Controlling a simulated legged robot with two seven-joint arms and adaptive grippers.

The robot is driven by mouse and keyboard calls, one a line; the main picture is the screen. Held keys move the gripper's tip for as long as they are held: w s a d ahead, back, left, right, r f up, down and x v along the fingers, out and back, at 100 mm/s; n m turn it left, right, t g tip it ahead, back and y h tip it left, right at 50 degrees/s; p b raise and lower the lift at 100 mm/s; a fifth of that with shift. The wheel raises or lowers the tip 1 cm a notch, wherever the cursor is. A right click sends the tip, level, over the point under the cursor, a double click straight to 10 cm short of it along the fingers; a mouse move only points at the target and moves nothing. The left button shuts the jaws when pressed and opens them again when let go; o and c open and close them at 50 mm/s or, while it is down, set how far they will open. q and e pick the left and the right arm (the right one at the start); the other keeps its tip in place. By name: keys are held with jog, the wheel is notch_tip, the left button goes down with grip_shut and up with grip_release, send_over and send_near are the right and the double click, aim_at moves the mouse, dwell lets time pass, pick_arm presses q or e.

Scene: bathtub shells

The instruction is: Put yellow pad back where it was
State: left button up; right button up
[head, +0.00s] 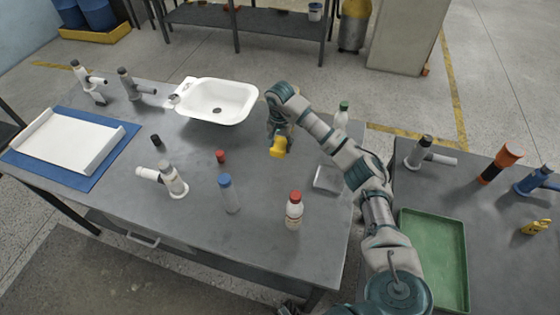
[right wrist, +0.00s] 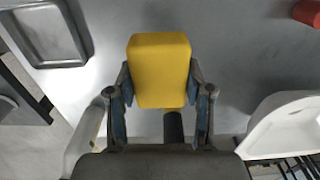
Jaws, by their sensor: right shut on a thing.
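The yellow pad (head: 278,148) is held below my right gripper (head: 279,133) over the grey table (head: 130,215). In the right wrist view the yellow pad (right wrist: 159,70) sits between both fingers of my right gripper (right wrist: 165,90), which is shut on it. The pad is a block with rounded edges. A dark stub shows just behind it in that view. I cannot tell exactly how high the pad is above the table. My left gripper is not in view.
A white basin (head: 250,103) stands behind and left of the pad. A small grey tray (head: 328,179) lies to its right. A green tray (head: 453,250) is on the right table.

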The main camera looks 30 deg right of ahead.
send_over(279, 167)
jog(key=f, duration=0.5)
jog(key=shift+a+f, duration=0.2)
jog(key=shift+a, duration=0.05)
jog(key=f, duration=0.2)
jog(key=d+f+b, duration=0.1)
jog(key=f, duration=0.1)
jog(key=shift+d+f, duration=0.2)
jog(key=shift+f, duration=0.1)
jog(key=shift+r, duration=0.1)
jog(key=o, duration=0.8)
jog(key=shift+a, duration=0.25)
jog(key=o, duration=0.3)
jog(key=shift+a, duration=0.15)
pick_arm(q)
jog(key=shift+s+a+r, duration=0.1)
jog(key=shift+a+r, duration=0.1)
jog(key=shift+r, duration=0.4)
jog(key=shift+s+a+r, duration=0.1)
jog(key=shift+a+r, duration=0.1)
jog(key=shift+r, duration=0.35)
pick_arm(e)
jog(key=shift+a+r, duration=0.1)
